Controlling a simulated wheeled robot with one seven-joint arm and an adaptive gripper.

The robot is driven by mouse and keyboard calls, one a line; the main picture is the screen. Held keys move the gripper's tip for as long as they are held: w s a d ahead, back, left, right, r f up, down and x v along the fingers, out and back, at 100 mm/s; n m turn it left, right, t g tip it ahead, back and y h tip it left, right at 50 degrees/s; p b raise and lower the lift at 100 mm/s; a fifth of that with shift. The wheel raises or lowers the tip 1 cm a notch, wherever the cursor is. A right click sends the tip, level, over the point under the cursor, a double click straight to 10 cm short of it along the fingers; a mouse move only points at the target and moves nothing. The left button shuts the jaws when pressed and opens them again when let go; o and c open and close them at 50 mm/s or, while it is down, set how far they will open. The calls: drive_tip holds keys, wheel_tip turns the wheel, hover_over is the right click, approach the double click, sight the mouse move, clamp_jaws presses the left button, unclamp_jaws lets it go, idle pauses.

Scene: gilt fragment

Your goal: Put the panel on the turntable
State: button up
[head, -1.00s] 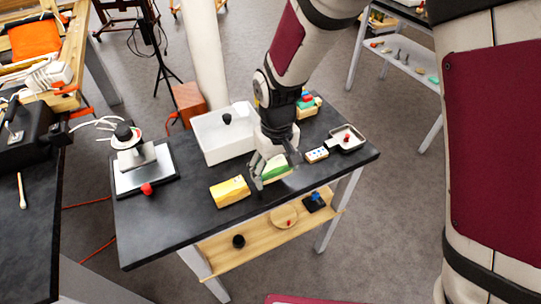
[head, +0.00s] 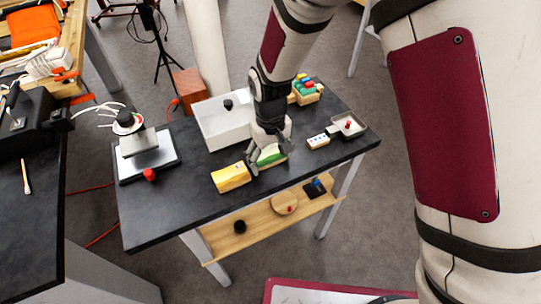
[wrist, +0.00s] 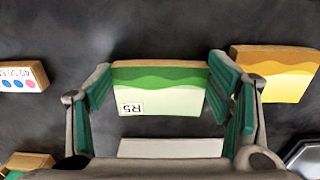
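A small panel (wrist: 160,92) with green and pale bands and an R5 label lies on the dark table; it also shows in the head view (head: 270,155). My gripper (head: 267,161) is over it. In the wrist view the fingers of my gripper (wrist: 163,93) stand apart, one on either side of the panel, with slim gaps. A yellow panel-like block (head: 231,177) lies beside it, also in the wrist view (wrist: 275,72). No turntable is clear to me; a round wooden disc (head: 285,202) lies on the lower shelf.
A white bin (head: 222,132) stands behind the panels. A metal-plated device (head: 148,160) with a red knob (head: 149,175) is at the left. A dotted card block (head: 318,141), a small tray (head: 349,124) and a box of coloured pieces (head: 305,93) are at right. The table's front left is clear.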

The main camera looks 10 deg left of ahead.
sight(270, 161)
drive_tip(key=o, duration=0.4)
drive_tip(key=shift+o, duration=0.2)
wheel_tip(270, 161, up, 11)
drive_tip(key=s+d+r+m+t, duration=0.1)
drive_tip(key=s+d+r+m, duration=0.1)
drive_tip(key=d+r, duration=0.7)
drive_tip(key=s+d+r+m+t, duration=0.1)
drive_tip(key=s+d+r, duration=0.3)
drive_tip(key=s+d, duration=0.4)
drive_tip(key=s+d+r+m+t, duration=0.2)
drive_tip(key=s+d+r+m, duration=0.1)
drive_tip(key=s+d+r, duration=0.2)
drive_tip(key=s+d, duration=0.2)
drive_tip(key=d, duration=0.1)
drive_tip(key=shift+s+m+t, duration=0.3)
drive_tip(key=shift+s, duration=0.1)
drive_tip(key=shift+s+d, duration=0.2)
drive_tip(key=shift+s, duration=0.2)
drive_tip(key=shift+c, duration=1.2)
